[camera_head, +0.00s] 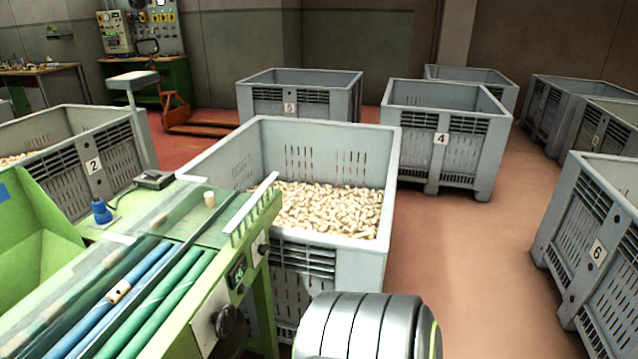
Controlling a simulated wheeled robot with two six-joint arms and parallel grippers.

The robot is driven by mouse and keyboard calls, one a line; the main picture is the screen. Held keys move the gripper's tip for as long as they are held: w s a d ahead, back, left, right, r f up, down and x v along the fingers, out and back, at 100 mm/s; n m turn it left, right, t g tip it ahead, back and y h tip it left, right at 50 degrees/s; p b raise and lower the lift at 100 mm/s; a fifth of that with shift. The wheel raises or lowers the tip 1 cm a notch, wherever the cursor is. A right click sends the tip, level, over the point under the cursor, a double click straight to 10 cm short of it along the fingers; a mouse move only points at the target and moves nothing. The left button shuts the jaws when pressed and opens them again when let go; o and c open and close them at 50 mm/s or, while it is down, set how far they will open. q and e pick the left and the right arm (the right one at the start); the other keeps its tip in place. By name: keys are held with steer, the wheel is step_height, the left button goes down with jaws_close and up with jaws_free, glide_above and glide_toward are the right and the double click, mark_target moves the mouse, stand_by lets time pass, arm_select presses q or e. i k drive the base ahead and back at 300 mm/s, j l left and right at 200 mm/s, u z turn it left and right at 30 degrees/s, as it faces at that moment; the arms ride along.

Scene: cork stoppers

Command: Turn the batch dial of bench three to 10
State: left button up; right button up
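A green bench (262,290) with rollers and a clear cover fills the lower left. I see no bench number on it. On its right side a dark round dial (228,320) sits on a pale plate, seen at a steep angle. Its setting cannot be read. Above it is a small dark display (238,271) with green digits, too small to read surely. A cork (209,199) stands on the bench top. Neither of my grippers is in view.
A grey crate of corks (325,129) stands behind the bench. More grey crates, marked 2 (78,172), 4 (420,160), 5 (262,95) and 6 (585,225), stand around. An orange pallet truck (176,108) is at the back. The floor (465,265) at centre right is clear.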

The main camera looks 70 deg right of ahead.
mark_target(262, 249)
steer(key=z, duration=1.8)
